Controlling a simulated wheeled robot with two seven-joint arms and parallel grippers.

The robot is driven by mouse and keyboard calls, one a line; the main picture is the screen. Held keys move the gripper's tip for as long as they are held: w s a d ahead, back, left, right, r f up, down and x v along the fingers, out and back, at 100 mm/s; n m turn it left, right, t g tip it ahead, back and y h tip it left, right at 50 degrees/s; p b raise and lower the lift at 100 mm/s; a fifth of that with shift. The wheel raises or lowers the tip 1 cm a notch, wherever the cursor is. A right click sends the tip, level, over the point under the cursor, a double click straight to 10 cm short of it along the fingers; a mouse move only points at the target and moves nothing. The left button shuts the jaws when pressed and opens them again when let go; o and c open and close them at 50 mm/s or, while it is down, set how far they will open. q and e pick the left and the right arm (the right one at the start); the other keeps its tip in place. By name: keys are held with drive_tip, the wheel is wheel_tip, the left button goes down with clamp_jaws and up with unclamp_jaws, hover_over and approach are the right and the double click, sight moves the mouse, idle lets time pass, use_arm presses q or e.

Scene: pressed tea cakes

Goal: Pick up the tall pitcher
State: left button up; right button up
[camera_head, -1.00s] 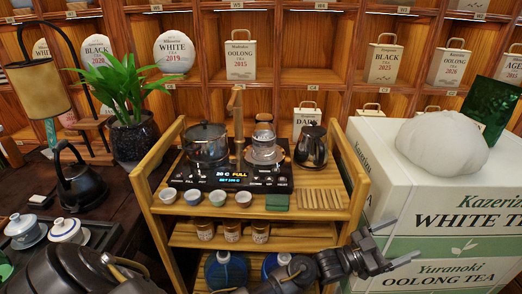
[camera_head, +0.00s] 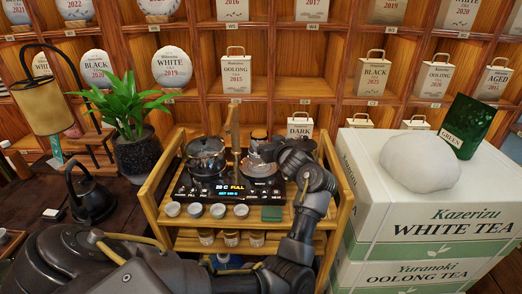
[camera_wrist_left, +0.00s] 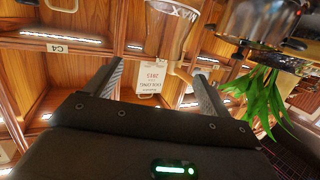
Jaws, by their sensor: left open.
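My left gripper (camera_head: 275,151) is over the right part of the cart top, its dark jaws turned left and back. In the wrist view it is open (camera_wrist_left: 157,85), with nothing shut between its fingers. A clear vessel marked MAX (camera_wrist_left: 172,35) shows upside down just beyond the fingers. I cannot tell if this is the tall pitcher. The dark metal pitcher at the right of the cart top is hidden behind my gripper and wrist. My right gripper is not in view.
Tea boxes (camera_head: 410,215) stand close on the right. A plant (camera_head: 130,110) stands left, shelves behind.

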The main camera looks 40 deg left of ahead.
sight(257, 133)
use_arm(q)
drive_tip(key=x, duration=0.5)
drive_tip(key=shift+w+a, duration=0.2)
drive_tip(key=shift+a, duration=0.15)
drive_tip(key=shift+f+p+x, duration=0.15)
drive_tip(key=shift+p+x, duration=0.25)
drive_tip(key=shift+x, duration=0.9)
drive_tip(key=shift+f+p+x, duration=0.1)
drive_tip(key=shift+p+x, duration=0.3)
drive_tip(key=shift+x, duration=0.9)
drive_tip(key=shift+s, duration=0.2)
drive_tip(key=shift+d, duration=0.1)
clamp_jaws()
drive_tip(key=shift+r, duration=0.1)
